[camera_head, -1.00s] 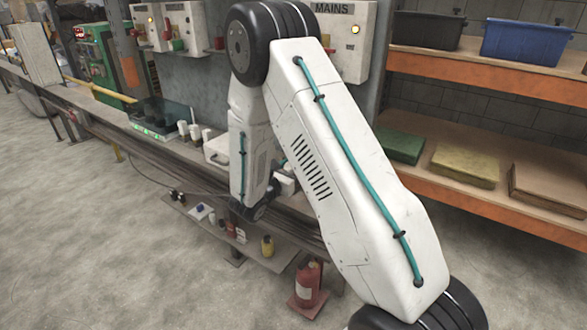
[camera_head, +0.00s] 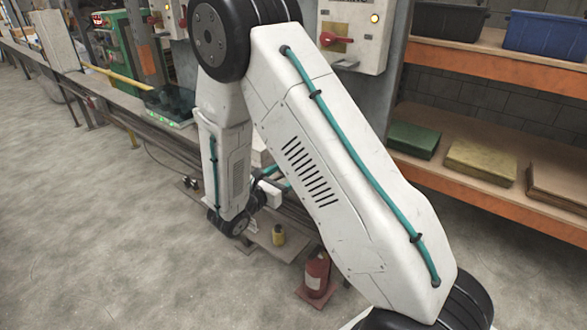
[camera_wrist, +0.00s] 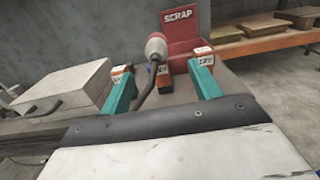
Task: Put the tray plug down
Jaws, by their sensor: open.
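My gripper (camera_wrist: 160,70) is open in the wrist view, with its two teal fingers wide apart. A plug-like piece with a rounded grey and red end (camera_wrist: 155,47) stands between and beyond the fingertips. A black cable runs down from it between the fingers. I see no finger touching it. In the head view my arm hides most of the gripper and the plug.
A red bin marked SCRAP (camera_wrist: 185,30) stands just behind the plug. A whitish case (camera_wrist: 70,90) lies on the bench at left. The floor at left is clear.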

